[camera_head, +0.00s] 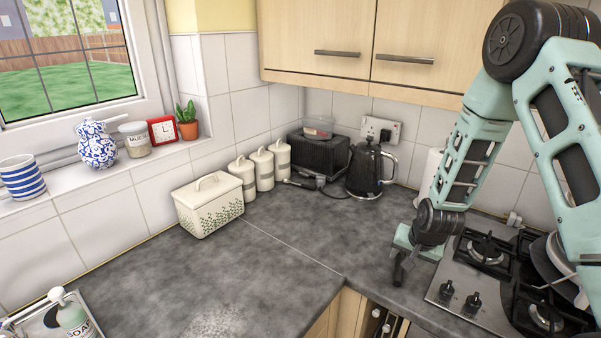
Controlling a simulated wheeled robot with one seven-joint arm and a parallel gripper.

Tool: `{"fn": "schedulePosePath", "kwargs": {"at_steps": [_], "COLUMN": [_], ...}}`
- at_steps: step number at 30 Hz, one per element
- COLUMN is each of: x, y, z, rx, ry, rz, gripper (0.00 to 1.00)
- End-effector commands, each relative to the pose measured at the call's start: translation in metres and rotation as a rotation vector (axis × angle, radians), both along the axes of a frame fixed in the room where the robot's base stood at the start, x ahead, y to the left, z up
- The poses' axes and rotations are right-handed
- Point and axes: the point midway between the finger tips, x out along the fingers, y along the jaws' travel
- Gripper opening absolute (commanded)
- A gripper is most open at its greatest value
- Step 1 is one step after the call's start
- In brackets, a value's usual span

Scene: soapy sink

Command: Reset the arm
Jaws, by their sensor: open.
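My mint-green arm reaches in from the right side of the head view and folds down towards the counter. My gripper (399,277) hangs above the grey worktop, just left of the gas hob (456,290). It is small in the picture; it is open and I see nothing held in it. A soap bottle (74,316) stands by the sink edge (36,320) at the bottom left, far from my gripper.
A black kettle (370,168), a dark toaster (322,155), canisters (264,169) and a bread bin (210,205) stand along the back. Wall cupboards (350,50) overhang the right side. The middle worktop (230,268) is mostly clear, with a pale speckled patch at the front.

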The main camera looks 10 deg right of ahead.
Motion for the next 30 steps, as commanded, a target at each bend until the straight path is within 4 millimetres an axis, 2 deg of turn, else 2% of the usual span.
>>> {"fn": "schedulePosePath", "kwargs": {"at_steps": [2,5,8,10,12,14,15,18,21,24,27,30], "x": [0.000,0.001,-0.005,-0.019,-0.040,-0.064,-0.082,-0.133,-0.184,-0.227,-0.256,-0.271], "y": [0.000,0.024,0.072,0.114,0.155,0.187,0.207,0.244,0.266,0.275,0.276,0.275], "z": [0.000,0.007,0.024,0.039,0.054,0.066,0.073,0.088,0.099,0.106,0.109,0.112], "rx": [0.000,0.007,0.019,0.024,0.023,0.016,0.008,-0.023,-0.065,-0.109,-0.144,-0.165], "ry": [0.000,0.008,0.033,0.062,0.095,0.123,0.143,0.194,0.243,0.283,0.313,0.331], "rz": [0.000,0.063,0.195,0.321,0.459,0.581,0.663,0.865,1.048,1.191,1.285,1.335], "gripper": [0.47,0.47,0.47,0.47,0.47,0.47,0.47,0.47,0.47,0.47,0.47,0.47]}}
